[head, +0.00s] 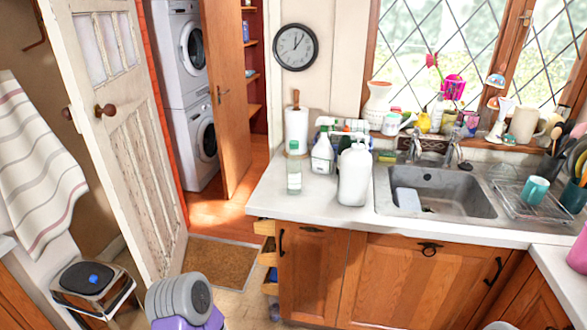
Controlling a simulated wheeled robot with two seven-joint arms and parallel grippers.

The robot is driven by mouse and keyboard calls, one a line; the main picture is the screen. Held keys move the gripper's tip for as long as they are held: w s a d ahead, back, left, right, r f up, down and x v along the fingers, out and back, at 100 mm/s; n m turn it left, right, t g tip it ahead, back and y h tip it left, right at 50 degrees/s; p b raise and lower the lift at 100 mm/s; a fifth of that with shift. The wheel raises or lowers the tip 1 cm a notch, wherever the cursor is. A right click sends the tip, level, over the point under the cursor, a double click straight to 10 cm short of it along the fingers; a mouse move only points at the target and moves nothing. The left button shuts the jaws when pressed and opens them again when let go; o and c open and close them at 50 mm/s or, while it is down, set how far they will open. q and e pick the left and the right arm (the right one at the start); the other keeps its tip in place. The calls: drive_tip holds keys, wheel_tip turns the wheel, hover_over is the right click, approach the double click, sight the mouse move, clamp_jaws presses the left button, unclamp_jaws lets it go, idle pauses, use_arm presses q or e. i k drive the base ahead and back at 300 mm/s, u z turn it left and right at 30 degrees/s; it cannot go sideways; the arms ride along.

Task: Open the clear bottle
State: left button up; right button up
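The clear bottle (294,176) stands upright near the left end of the white countertop, in front of the paper towel roll. Its body is see-through and slim, with a pale green top (293,146). The top sits on the bottle's neck. A larger white bottle (354,178) stands just to its right, with a small gap between them. Neither of my grippers shows in the head view, so nothing of mine is seen touching the bottle.
A paper towel roll (296,128) and a caddy of cleaning items (322,153) stand behind the bottle. The sink (455,190) lies to the right, with a dish rack (530,205) beyond. Bare countertop (310,208) lies in front of the bottle. The door (110,140) stands open at left.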

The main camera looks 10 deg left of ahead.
sight(294, 161)
drive_tip(key=z, duration=0.45)
drive_tip(key=k, duration=0.25)
drive_tip(key=u, duration=1.5)
drive_tip(key=i, duration=0.9)
drive_tip(key=z, duration=0.5)
drive_tip(key=i, duration=0.65)
drive_tip(key=z, duration=0.55)
